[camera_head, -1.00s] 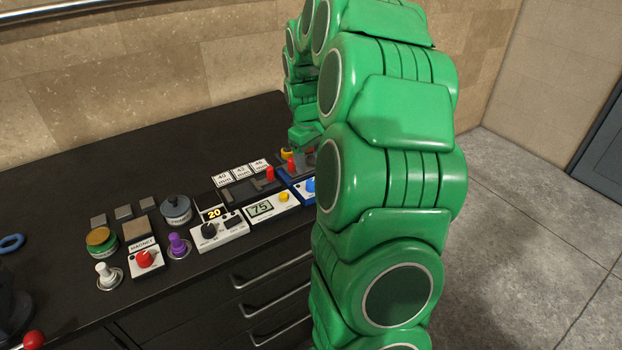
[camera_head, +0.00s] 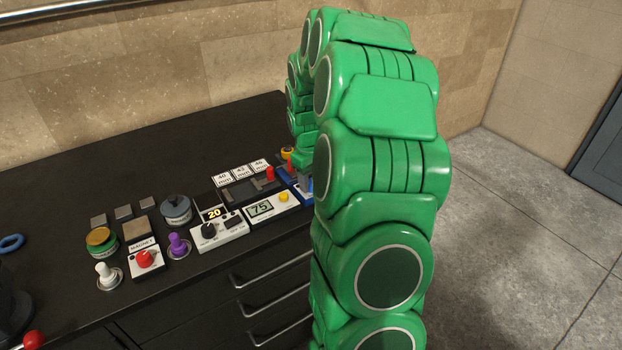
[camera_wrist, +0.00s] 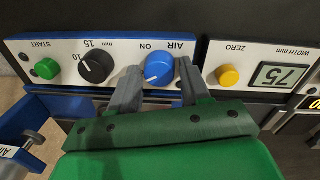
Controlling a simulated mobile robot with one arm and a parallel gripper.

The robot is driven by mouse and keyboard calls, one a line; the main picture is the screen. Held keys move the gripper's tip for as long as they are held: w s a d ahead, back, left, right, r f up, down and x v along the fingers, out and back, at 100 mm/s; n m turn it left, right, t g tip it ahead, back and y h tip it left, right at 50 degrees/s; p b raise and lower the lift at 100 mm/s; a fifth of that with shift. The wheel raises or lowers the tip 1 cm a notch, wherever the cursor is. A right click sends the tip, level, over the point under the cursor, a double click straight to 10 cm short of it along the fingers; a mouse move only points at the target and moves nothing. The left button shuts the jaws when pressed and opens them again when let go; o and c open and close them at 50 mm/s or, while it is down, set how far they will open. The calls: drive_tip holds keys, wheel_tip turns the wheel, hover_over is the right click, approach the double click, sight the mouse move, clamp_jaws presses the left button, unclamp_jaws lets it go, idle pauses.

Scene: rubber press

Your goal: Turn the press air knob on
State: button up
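The press air knob (camera_wrist: 159,67) is a round blue knob on a white-faced blue panel (camera_wrist: 115,46), under upside-down "AIR" and "ON" labels in the wrist view. My gripper (camera_wrist: 158,82) is open, with one grey finger on each side of the knob. Gaps show between the fingers and the knob, and I cannot see any contact. A small pale mark shows low on the knob's left side. In the head view my green arm hides the knob and most of the panel.
On the same panel are a black dial (camera_wrist: 95,67) and a green start button (camera_wrist: 47,68). A gauge box with a yellow zero button (camera_wrist: 228,75) stands close beside it. More controls, such as a red magnet knob (camera_head: 144,259), line the black bench (camera_head: 110,190).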

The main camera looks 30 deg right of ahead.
drive_tip(key=c, duration=0.7)
drive_tip(key=shift+m, duration=0.3)
drive_tip(key=m, duration=0.3)
drive_tip(key=shift+m, duration=0.3)
drive_tip(key=m, duration=0.4)
drive_tip(key=shift+d+g, duration=0.1)
drive_tip(key=shift+g, duration=0.2)
drive_tip(key=m, duration=0.5)
drive_tip(key=shift+w, duration=0.1)
drive_tip(key=shift+m, duration=1.8)
